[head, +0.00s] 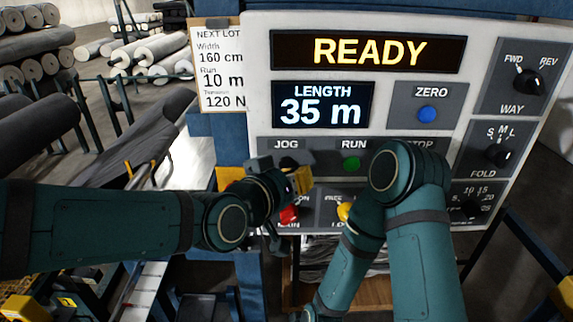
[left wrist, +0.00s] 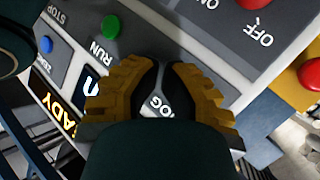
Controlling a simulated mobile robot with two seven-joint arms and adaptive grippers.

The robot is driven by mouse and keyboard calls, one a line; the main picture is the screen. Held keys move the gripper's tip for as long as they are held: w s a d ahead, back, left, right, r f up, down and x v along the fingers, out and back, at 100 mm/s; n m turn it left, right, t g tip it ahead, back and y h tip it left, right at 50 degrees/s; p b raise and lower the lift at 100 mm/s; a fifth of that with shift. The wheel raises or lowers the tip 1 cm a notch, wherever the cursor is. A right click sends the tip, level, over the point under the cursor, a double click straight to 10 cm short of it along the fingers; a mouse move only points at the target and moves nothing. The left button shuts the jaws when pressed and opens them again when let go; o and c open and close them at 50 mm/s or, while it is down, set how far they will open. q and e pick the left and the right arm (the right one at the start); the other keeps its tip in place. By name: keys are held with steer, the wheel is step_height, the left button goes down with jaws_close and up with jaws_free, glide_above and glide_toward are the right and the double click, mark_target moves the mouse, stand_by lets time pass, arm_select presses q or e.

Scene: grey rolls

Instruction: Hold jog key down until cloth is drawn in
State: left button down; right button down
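The control panel (head: 258,90) faces me, its display (head: 368,52) reading READY and its length display (head: 322,105) 35 m. The JOG label shows at its lower left, and in the left wrist view the label (left wrist: 160,105) lies between my fingers. The jog key is mostly hidden by my left gripper (head: 300,180). In the left wrist view my left gripper (left wrist: 162,66) has its yellow fingers together at the tips, over the jog area; I cannot tell whether they touch the key. Nothing shows held. My right gripper is out of sight. No cloth being drawn in is discernible.
The green RUN button (head: 351,163) is right of JOG, with a red knob (head: 289,214) and yellow knob (head: 345,211) below. My right forearm covers part of the STOP area. A blue ZERO button (head: 427,113) is above. Grey rolls (head: 100,150) lie on racks at left.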

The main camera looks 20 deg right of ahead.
arm_select(q)
steer(key=shift+w, duration=0.15)
steer(key=shift+w+d+b, duration=0.15)
steer(key=shift+w+b, duration=0.15)
steer(key=shift+b, duration=0.05)
steer(key=shift+w+d, duration=0.1)
steer(key=shift+w, duration=0.3)
stand_by(0.7)
steer(key=shift+s, duration=0.1)
stand_by(4.9)
steer(key=shift+s+a+b, duration=0.25)
steer(key=shift+s+b, duration=0.35)
steer(key=shift+s, duration=0.15)
steer(key=shift+s+a+b, duration=0.25)
steer(key=shift+s, duration=0.55)
steer(key=shift+s+a+b, duration=0.2)
steer(key=shift+s+b, duration=0.1)
steer(key=shift+s, duration=0.5)
steer(key=shift+s+a+b, duration=0.25)
steer(key=shift+s, duration=0.55)
